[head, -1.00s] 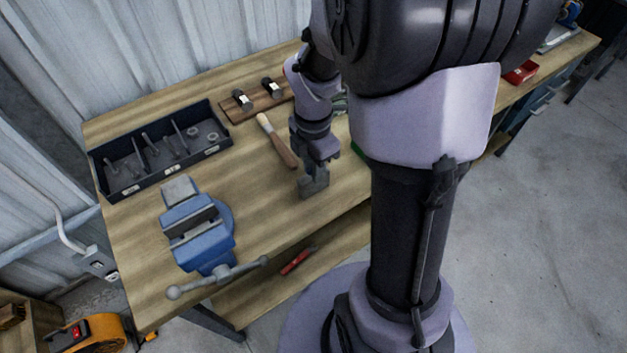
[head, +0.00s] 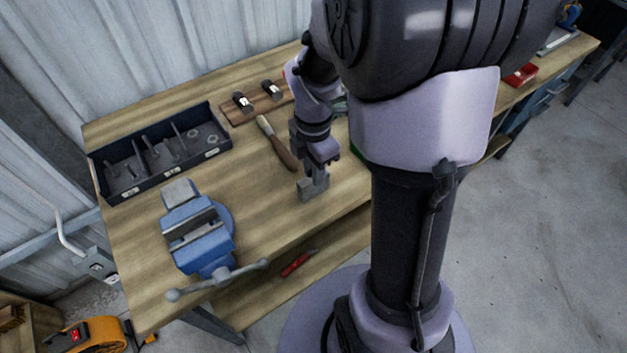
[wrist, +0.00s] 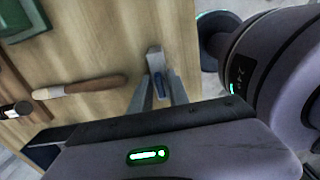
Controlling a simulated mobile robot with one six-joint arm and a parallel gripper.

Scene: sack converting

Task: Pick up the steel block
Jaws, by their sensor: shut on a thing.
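The steel block (head: 313,191) is a small grey block at the front part of the wooden bench, right of the blue vise. My gripper (head: 311,179) points down over it and is shut on it. In the wrist view the block (wrist: 155,59) shows its pale end beyond the two fingers (wrist: 161,88), which stand on either side of it. A bluish, shaded face of it shows between them. Its lower part is hard to make out, and I cannot tell whether it touches the bench top.
A wooden-handled tool (head: 276,143) lies just behind my gripper. The blue vise (head: 201,240) stands at the left front, with a dark divided tray (head: 158,152) behind it. A wooden rack with two hammer-like heads (head: 262,106) is at the back. Bare bench lies between vise and block.

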